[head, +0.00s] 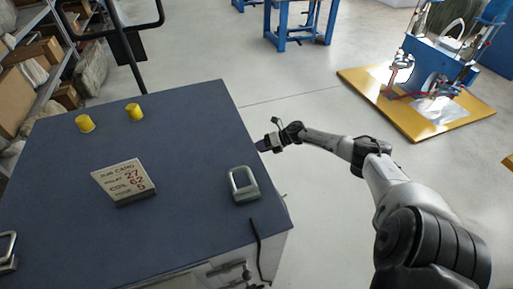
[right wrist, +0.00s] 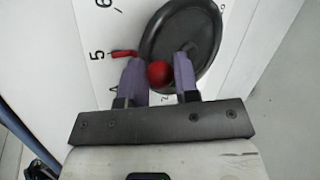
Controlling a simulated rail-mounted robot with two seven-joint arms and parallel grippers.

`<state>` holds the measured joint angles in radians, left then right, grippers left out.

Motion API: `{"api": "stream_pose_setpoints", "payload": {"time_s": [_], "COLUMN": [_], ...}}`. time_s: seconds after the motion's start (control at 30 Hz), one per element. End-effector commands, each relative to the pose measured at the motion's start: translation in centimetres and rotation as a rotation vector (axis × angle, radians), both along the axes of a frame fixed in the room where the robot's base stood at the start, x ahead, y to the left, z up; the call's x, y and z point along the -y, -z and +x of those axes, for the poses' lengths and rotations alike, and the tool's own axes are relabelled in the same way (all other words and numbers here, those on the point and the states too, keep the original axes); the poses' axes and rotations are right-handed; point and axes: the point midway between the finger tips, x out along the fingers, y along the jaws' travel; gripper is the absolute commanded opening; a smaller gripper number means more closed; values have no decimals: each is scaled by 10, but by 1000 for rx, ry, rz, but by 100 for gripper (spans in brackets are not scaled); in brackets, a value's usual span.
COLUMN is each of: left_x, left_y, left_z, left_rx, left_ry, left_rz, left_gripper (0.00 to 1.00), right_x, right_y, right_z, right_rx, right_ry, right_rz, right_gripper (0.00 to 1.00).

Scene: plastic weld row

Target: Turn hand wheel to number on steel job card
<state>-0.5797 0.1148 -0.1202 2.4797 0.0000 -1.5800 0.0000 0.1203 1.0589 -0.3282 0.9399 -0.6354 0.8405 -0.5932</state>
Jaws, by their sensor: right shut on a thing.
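The steel job card (head: 122,180) stands tilted on the cabinet top in the head view. In the right wrist view the black hand wheel (right wrist: 192,28) sits on a white face with printed numbers. A red pointer (right wrist: 124,53) lies next to the 5 (right wrist: 97,55). My right gripper (right wrist: 160,77) has its purple fingers shut on the wheel's red knob (right wrist: 159,72). In the head view the right gripper (head: 264,145) is at the cabinet's right side; the wheel is hidden there.
The blue-grey cabinet top (head: 185,135) carries two yellow caps (head: 85,123) and metal handles (head: 243,184). A shelf with boxes (head: 38,52) stands at left. A yellow-based machine (head: 420,105) stands at the back right.

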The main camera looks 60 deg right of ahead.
Motion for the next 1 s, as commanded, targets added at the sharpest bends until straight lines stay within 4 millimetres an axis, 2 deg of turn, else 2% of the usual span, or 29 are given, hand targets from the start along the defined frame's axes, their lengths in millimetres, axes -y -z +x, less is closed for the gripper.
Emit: {"api": "stream_pose_setpoints", "payload": {"time_s": [0.27, 0.3, 0.53, 0.83, 1.0], "left_x": [1, 1, -1, -3, -3], "left_y": [0, 0, 0, -1, -9], "left_z": [0, 0, 0, 0, 0], "left_rx": [0, 0, 1, 1, 1], "left_ry": [-2, -1, 2, 7, 7], "left_rz": [-3, -2, 4, 12, 11], "left_gripper": [75, 75, 75, 75, 75], "right_x": [0, 0, 0, 1, 9], "right_y": [-1, -1, 0, -1, -11], "right_z": [0, 0, 0, -2, -16], "right_rx": [2, 2, 1, -1, -3], "right_ry": [1, 1, 0, 0, 0], "right_rz": [2, 2, 0, -1, -2], "right_gripper": [0, 31, 53, 54, 54]}}
